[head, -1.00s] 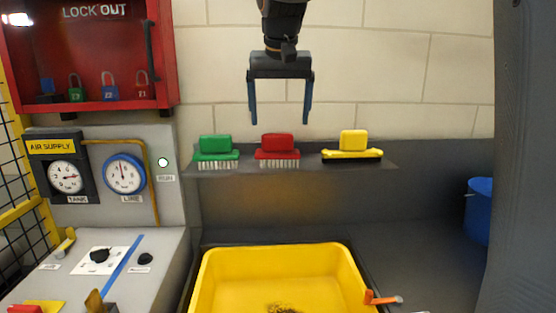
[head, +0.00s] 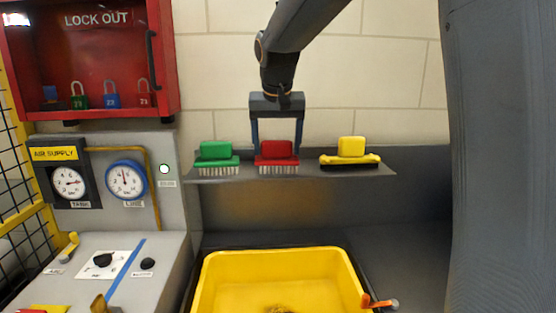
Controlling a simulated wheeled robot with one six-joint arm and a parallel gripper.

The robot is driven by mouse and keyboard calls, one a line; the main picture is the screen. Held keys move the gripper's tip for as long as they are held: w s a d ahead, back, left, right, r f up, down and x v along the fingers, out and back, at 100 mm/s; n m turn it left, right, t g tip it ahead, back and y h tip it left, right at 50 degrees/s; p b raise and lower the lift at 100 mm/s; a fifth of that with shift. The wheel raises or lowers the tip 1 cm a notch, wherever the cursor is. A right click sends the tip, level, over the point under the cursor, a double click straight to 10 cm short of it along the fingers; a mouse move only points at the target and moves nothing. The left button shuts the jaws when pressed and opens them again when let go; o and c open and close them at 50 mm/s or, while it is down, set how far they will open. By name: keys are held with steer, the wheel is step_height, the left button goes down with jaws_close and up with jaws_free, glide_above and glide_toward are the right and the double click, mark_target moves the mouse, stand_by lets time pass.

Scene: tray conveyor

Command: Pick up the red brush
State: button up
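The red brush (head: 277,151) stands upright on the grey shelf, bristles down, in the middle of the row. My gripper (head: 277,143) is lowered over it from above, with its blue fingers apart, one on each side of the red handle block. Small gaps seem to show between the fingers and the block, so the fingers do not look closed on it. The fingertips end about at the level of the brush's body and are partly hard to make out.
A green brush (head: 214,153) stands just left and a yellow brush (head: 350,150) further right on the same shelf (head: 310,171). A yellow tray (head: 206,287) lies below. A red lockout cabinet (head: 165,60) and a gauge panel (head: 165,140) stand at the left.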

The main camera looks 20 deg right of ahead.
steer(key=c, duration=0.7)
steer(key=shift+r, duration=0.1)
step_height(320, 180, up, 10)
steer(key=shift+f+b, duration=0.1)
steer(key=shift+b, duration=0.9)
steer(key=o, duration=0.5)
steer(key=c, duration=0.4)
